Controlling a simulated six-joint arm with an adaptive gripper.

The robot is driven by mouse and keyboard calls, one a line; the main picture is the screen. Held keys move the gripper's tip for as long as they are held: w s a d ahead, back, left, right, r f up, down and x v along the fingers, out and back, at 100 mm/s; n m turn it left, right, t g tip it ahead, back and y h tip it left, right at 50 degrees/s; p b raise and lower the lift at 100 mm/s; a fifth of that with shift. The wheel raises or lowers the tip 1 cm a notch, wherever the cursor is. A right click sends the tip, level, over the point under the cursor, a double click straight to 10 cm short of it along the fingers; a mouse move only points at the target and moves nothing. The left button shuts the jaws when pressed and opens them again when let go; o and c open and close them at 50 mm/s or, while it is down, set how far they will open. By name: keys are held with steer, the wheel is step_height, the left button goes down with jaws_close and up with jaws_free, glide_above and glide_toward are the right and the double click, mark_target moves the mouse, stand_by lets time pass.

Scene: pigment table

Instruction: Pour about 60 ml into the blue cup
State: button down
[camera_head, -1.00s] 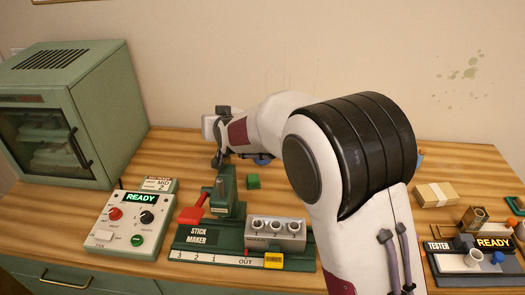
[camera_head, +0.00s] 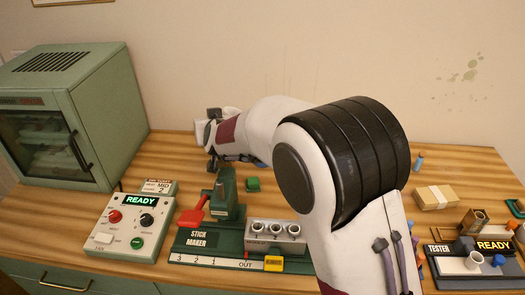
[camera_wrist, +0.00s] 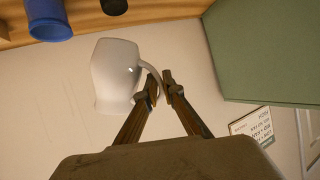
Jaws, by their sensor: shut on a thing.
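In the wrist view, my gripper (camera_wrist: 160,88) is shut on the handle of a white jug (camera_wrist: 115,72). The jug's body hangs beside the fingers, clear of the table. Its inside and any liquid are hidden. A blue cup (camera_wrist: 50,20) stands on the wooden table at that view's upper left, apart from the jug. In the head view, my gripper (camera_head: 214,138) is beyond the stick maker, above the back of the table. A bit of blue (camera_head: 261,164) shows under my forearm there, mostly hidden; I cannot tell if it is the cup.
A green cabinet (camera_head: 110,110) stands at the left, near my gripper. In front are a control box (camera_head: 127,225) reading READY and the stick maker (camera_head: 200,238). A green block (camera_head: 253,184) lies behind it. A tester (camera_head: 455,262) and a paper stack (camera_head: 436,197) are at the right.

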steer(key=shift+s+a+r+n+t+h+b, duration=0.15)
steer(key=shift+a+r+n+b, duration=0.15)
steer(key=shift+r, duration=0.15)
steer(key=shift+s+a+r+n+t+h+b, duration=0.2)
steer(key=shift+a+r+b, duration=0.1)
steer(key=shift+r, duration=0.1)
steer(key=shift+s+a+n+t+h+b, duration=0.25)
steer(key=shift+a+n+b, duration=0.2)
steer(key=shift+a+n, duration=0.05)
stand_by(0.7)
